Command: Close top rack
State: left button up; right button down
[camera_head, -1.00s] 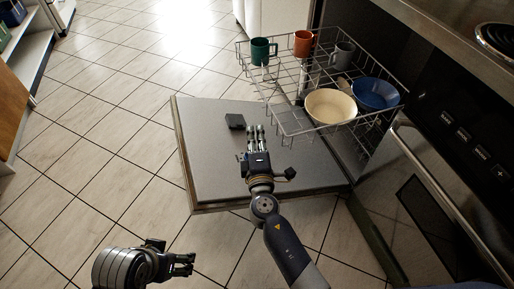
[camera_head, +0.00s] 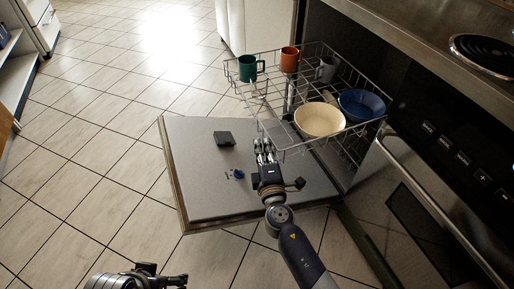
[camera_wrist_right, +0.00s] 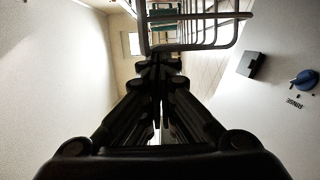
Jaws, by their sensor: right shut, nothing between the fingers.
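The top rack (camera_head: 272,101) is a wire basket pulled out of the dishwasher above its open door (camera_head: 190,188). It holds a green mug (camera_head: 246,70), an orange mug (camera_head: 290,60), a grey mug (camera_head: 326,69), a cream bowl (camera_head: 320,120) and a blue bowl (camera_head: 362,105). My right gripper (camera_head: 264,153) is shut and empty at the rack's near left corner, over the door. In the right wrist view the rack's wires (camera_wrist_right: 196,30) are just beyond the fingertips; I cannot tell if they touch. My left gripper (camera_head: 165,275) is at the bottom edge, partly cut off.
A dark dispenser block (camera_head: 224,138) and a blue knob (camera_head: 238,174) are on the inside of the door. The counter with a coil burner (camera_head: 484,50) and an oven handle (camera_head: 432,190) are on the right. Tiled floor (camera_head: 90,150) is clear on the left.

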jog(key=w+d, duration=0.2)
jog(key=d, duration=0.5)
jog(key=w+d+b, duration=0.1)
jog(key=w+d, duration=0.1)
jog(key=d, duration=0.5)
jog(key=w+d+b, duration=0.1)
jog(key=w+d, duration=0.1)
jog(key=d, duration=0.5)
jog(key=shift+w, duration=0.4)
pick_arm(q)
jog(key=shift+w+d+f+t, duration=0.3)
jog(key=shift+w+f+t, duration=0.1)
jog(key=shift+w+f, duration=0.45)
pick_arm(e)
jog(key=shift+w+d, duration=0.15)
jog(key=shift+d, duration=0.35)
pick_arm(q)
jog(key=shift+a, duration=0.1)
pick_arm(e)
jog(key=shift+a, duration=0.1)
